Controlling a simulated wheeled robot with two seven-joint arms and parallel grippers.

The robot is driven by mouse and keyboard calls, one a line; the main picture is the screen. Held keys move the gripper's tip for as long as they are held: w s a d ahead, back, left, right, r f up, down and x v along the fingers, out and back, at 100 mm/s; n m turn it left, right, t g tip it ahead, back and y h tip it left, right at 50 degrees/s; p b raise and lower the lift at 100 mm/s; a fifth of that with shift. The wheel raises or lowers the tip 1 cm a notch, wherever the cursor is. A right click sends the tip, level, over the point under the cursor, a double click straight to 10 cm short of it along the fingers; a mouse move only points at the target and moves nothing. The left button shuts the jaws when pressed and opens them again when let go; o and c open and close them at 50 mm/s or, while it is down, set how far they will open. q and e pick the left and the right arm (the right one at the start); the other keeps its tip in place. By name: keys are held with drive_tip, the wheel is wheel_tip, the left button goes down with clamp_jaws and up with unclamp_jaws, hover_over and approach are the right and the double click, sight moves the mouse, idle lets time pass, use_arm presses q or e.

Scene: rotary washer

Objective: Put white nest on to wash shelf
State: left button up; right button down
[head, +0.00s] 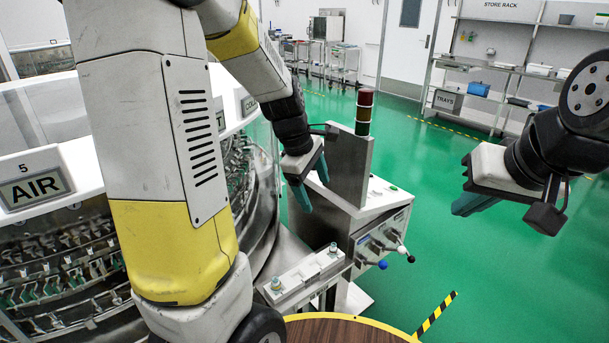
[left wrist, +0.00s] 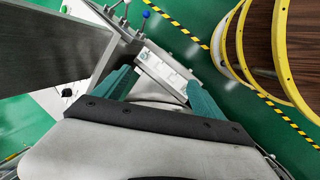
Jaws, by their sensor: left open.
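A white block with two upright pins, which may be the white nest (head: 305,274), sits between the washer and the control box in the head view. A pale block (left wrist: 165,72) shows between my fingers in the left wrist view; I cannot tell if it is the same one. My left gripper (head: 317,195) is open and empty, pointing down above and beyond the white block, by the control box. It also shows in the left wrist view (left wrist: 160,79). My right gripper (head: 468,206) hangs over the floor at right; its fingers overlap. I cannot pick out the wash shelf.
The rotary washer (head: 65,255), with an AIR sign (head: 36,190), fills the left, partly behind my left arm. The control box (head: 375,235) has levers and a signal tower (head: 364,112). A yellow-rimmed wooden round top (head: 345,332) is at the front. Green floor is clear at right.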

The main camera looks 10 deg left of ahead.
use_arm(q)
drive_tip(key=s+r+m+t, duration=0.3)
drive_tip(key=s+r+m, duration=0.9)
drive_tip(key=s+m, duration=0.3)
drive_tip(key=shift+s+a+r+m, duration=0.25)
drive_tip(key=shift+s+a+m, duration=0.1)
drive_tip(key=shift+s, duration=0.85)
